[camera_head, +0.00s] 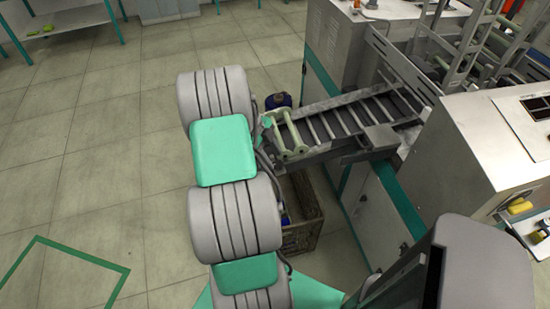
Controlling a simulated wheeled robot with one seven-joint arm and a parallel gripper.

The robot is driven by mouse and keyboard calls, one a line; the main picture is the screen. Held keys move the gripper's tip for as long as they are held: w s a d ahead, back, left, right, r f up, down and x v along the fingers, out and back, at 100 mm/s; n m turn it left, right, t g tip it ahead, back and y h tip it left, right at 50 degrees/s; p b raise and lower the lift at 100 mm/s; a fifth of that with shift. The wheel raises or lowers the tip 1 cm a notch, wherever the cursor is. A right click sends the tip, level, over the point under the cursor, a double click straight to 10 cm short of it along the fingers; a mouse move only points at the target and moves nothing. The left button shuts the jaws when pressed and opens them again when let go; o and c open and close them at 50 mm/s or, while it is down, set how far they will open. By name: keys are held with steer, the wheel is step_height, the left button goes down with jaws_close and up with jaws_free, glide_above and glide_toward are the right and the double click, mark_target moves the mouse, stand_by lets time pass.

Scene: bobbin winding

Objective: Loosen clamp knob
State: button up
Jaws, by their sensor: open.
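I cannot make out a clamp knob anywhere in this view. A grey winding machine (362,205) with teal trim stands at the right. A sloping grey rail chute (337,118) runs out of it toward the left. At the chute's lower end lies a pale green bobbin (288,133) with two round flanges. My grey ribbed and green arm rises through the middle of the picture, just left of the chute end, and hides part of what is behind it. I do not see my gripper or its fingertips.
A brown crate (303,237) stands on the floor below the chute, partly hidden by my arm. A dark blue object (279,100) is behind the chute end. A yellow item (520,207) rests at the machine's right side. The tiled floor (95,170) at left is clear.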

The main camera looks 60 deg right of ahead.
mark_target(278, 166)
steer(key=shift+x, duration=1.3)
steer(key=shift+c, duration=0.6)
jaws_close()
